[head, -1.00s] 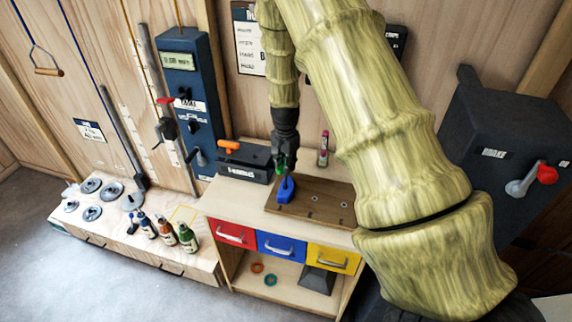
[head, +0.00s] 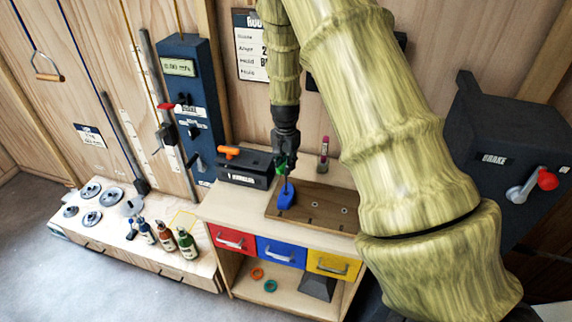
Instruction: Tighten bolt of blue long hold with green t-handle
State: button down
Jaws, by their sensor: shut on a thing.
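The blue long hold (head: 286,199) lies on the left part of a brown wooden board (head: 325,205) on the bench. My gripper (head: 284,167) is above the hold, shut on the green t-handle (head: 281,170). The handle's thin dark shaft points down to the hold. The bolt is too small to make out, and I cannot tell whether the tip is seated in it. Part of the handle is hidden by the gripper fingers.
A dark box with an orange lever (head: 244,168) stands left of the board. A pink-and-green tube (head: 324,154) stands behind it. Red (head: 232,238), blue (head: 281,249) and yellow (head: 333,265) drawers are below. Bottles (head: 163,235) stand on the low bench at left.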

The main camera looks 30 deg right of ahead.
jog(key=n, duration=0.5)
jog(key=shift+d, duration=0.1)
jog(key=n, duration=0.5)
notch_tip(320, 180, up, 12)
dwell(1.1)
jog(key=shift+s, duration=0.1)
